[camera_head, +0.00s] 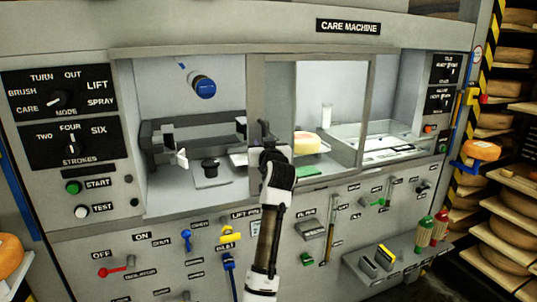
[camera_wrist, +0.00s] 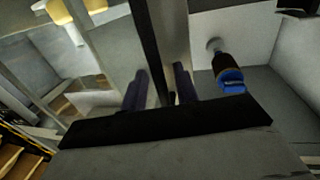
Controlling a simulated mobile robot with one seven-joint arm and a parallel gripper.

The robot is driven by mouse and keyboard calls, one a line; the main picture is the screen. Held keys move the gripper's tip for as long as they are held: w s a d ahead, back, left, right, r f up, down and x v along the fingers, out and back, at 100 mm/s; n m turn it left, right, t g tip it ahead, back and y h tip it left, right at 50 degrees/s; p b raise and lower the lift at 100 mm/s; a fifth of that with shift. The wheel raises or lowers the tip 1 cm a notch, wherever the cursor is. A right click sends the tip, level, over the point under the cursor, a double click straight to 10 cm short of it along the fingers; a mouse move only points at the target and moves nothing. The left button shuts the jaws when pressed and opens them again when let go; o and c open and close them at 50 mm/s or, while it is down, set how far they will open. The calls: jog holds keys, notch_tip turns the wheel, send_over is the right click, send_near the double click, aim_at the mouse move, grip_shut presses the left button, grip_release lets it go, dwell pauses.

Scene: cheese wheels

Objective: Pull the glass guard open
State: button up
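The glass guard (camera_head: 345,85) is a clear pane in a grey frame, standing across the middle-right of the care machine's window. Its left upright carries a dark vertical handle (camera_head: 264,128). My gripper (camera_head: 268,150) is at this handle in the head view, hiding its lower part. In the wrist view my gripper's two dark fingers (camera_wrist: 160,88) stand apart, with a dark upright bar (camera_wrist: 147,40) running between them. A strip of lighter surface shows beside the bar, so I see no firm closing on it. Contact is unclear.
Inside the machine are a blue-ended cylinder (camera_head: 203,87), a black knob (camera_head: 210,165) and a pale cheese piece (camera_head: 306,143). Switches and levers, including a yellow one (camera_head: 230,235), crowd the panel below. Cheese shelves (camera_head: 505,180) stand at right.

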jog(key=s+d+b, duration=0.1)
jog(key=s+b, duration=0.2)
jog(key=s, duration=1)
jog(key=shift+b, duration=0.4)
